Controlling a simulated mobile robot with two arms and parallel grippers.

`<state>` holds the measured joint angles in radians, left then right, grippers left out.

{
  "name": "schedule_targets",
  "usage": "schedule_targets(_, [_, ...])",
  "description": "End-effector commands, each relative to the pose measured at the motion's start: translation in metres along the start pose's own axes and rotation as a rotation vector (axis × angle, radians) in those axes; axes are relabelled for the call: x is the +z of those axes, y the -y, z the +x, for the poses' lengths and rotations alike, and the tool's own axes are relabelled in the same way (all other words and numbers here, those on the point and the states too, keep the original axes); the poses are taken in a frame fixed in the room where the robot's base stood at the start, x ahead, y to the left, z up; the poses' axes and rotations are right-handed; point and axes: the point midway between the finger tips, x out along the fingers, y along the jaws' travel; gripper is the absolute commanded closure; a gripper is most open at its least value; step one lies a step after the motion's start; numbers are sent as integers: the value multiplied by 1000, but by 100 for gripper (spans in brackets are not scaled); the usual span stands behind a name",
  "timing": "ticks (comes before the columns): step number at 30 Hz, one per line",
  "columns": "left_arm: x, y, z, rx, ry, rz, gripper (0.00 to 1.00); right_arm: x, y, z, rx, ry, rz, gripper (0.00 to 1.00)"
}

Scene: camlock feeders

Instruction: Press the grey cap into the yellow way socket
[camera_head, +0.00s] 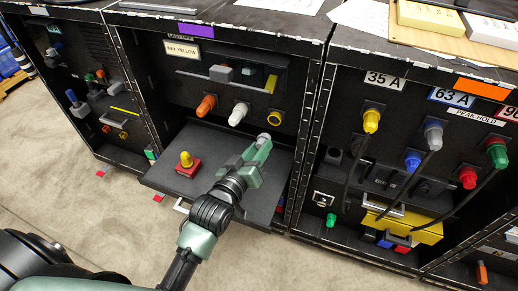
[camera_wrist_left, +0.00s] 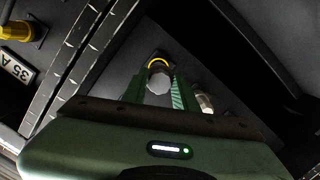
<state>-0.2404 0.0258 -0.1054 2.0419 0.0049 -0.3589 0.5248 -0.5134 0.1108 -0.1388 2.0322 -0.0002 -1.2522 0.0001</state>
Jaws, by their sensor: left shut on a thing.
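My left gripper (camera_head: 261,146) is shut on the grey cap (camera_head: 264,136) and holds it just in front of the panel, below the yellow way socket (camera_head: 274,117). In the left wrist view the grey cap (camera_wrist_left: 159,80) sits between the green fingers (camera_wrist_left: 157,94). The yellow ring of the socket (camera_wrist_left: 158,61) shows right behind the cap, partly covered by it. I cannot tell whether the cap touches the socket. My right gripper is not in view.
Left of the socket are a white plug (camera_head: 238,114) and an orange plug (camera_head: 206,106). Below, a pulled-out shelf (camera_head: 225,147) carries a yellow knob on a red base (camera_head: 187,166). The right cabinet has plugs with hanging black cables (camera_head: 428,170).

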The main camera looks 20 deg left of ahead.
Motion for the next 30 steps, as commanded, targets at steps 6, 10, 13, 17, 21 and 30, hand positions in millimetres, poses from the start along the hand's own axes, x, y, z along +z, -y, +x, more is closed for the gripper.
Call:
schedule_targets(6, [-1, 0, 0, -1, 1, 0, 100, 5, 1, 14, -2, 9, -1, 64])
schedule_targets(10, [-1, 0, -1, -1, 0, -1, 100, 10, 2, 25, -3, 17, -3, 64])
schedule_targets(13, [-2, 0, 10, 0, -2, -1, 100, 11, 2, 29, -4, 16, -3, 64])
schedule_targets(17, [-4, 0, 23, 0, -1, -1, 100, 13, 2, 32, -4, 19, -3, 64])
schedule_targets(21, [-6, 0, 36, -1, -1, 0, 100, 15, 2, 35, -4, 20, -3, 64])
schedule_targets(30, [-8, 0, 53, -1, 0, 1, 100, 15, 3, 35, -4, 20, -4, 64])
